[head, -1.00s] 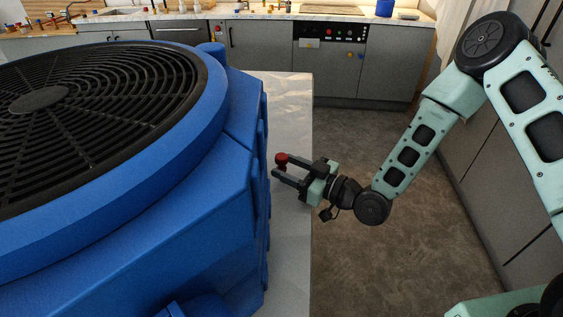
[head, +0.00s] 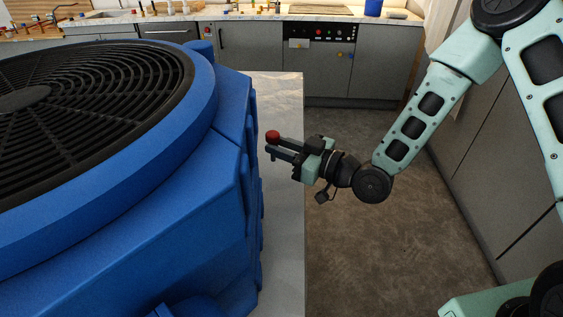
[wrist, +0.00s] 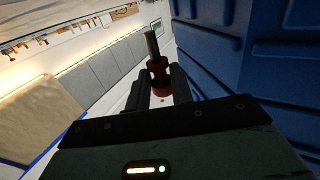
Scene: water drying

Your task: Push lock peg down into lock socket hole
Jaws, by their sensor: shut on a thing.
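The lock peg is a small piece with a round red head (head: 272,136), held at the tips of my gripper (head: 271,150) in the head view. In the wrist view the peg (wrist: 159,77) shows a red body and a dark shaft with a lighter edge pointing up the picture, between the two dark fingers. My gripper is shut on it, beside the right side of the large blue machine (head: 170,215) and over the pale table. I cannot make out the lock socket hole in either view.
The blue machine with a round black grille (head: 90,110) fills the left and stands close to my gripper. The pale table (head: 283,225) is bare along its right edge. Grey cabinets with a cluttered counter (head: 250,14) stand at the back. Open floor lies right of the table.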

